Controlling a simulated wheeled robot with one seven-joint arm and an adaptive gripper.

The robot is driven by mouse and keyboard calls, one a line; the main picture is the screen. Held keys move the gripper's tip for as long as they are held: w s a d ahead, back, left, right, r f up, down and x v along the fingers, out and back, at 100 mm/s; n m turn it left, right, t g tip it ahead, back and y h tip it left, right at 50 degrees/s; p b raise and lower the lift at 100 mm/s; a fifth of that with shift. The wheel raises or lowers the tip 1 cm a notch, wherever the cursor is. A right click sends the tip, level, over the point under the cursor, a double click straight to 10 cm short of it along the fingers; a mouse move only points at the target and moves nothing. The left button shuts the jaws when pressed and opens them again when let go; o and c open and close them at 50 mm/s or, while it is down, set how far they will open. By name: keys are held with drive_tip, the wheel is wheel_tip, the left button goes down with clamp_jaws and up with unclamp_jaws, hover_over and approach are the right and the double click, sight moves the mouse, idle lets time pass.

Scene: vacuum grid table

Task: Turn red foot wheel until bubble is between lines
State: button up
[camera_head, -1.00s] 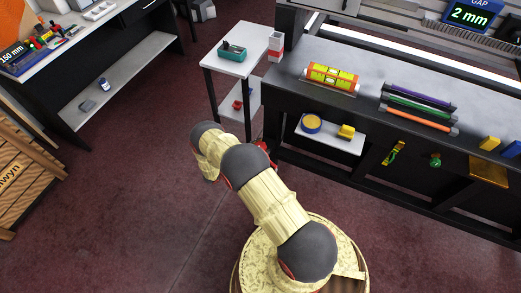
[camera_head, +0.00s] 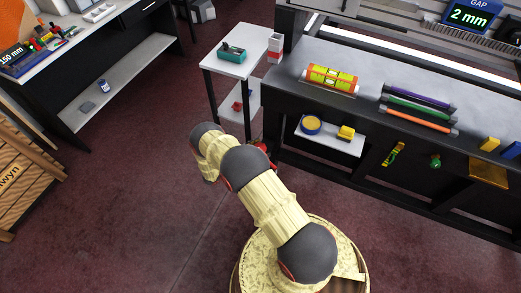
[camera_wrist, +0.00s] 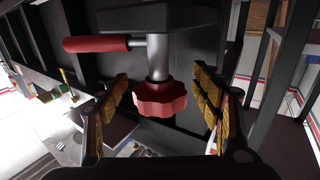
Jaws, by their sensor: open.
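The red foot wheel (camera_wrist: 160,97) is a lobed knob on a short grey metal stem under a dark frame in the wrist view. My gripper (camera_wrist: 161,108) is open, with one ridged yellow finger pad on each side of the wheel and visible gaps between pads and wheel. The orange level (camera_head: 331,79) with yellow-green vials sits on the dark bench top in the head view. Its bubble is too small to read.
A red-handled bar (camera_wrist: 97,44) sticks out left beside the stem, just above the wheel. The dark bench (camera_head: 385,130) has a low shelf (camera_head: 330,140) and legs near my arm. A small white side table (camera_head: 232,60) stands left. Open floor lies left of my arm.

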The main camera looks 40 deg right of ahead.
drive_tip(key=w+a, duration=0.2)
drive_tip(key=a, duration=0.9)
drive_tip(key=shift+a, duration=0.4)
